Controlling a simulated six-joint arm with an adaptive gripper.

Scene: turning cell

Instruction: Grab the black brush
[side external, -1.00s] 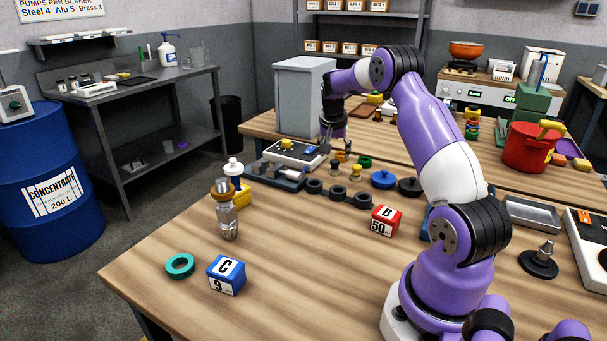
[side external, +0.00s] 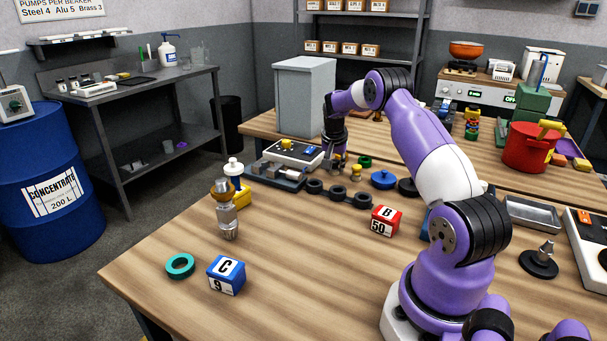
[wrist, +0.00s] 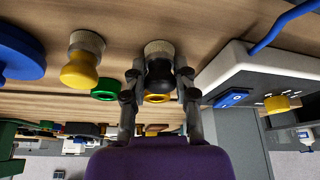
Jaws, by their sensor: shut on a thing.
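The black brush (wrist: 158,72) has a round black handle and a short tan bristle end, and it stands between my two fingers in the wrist view. My gripper (wrist: 160,90) is shut on the handle, with one finger on each side. In the side external view my gripper (side external: 336,158) is low over the far part of the near table, beside the white control box (side external: 292,152). The black brush is hard to make out there behind the fingers.
A yellow brush (wrist: 80,62), a green ring (wrist: 106,88) and a blue lid (wrist: 20,50) lie left of my gripper in the wrist view. The control box (wrist: 250,80), with its blue cable, is close on the right. The table's near middle is mostly clear.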

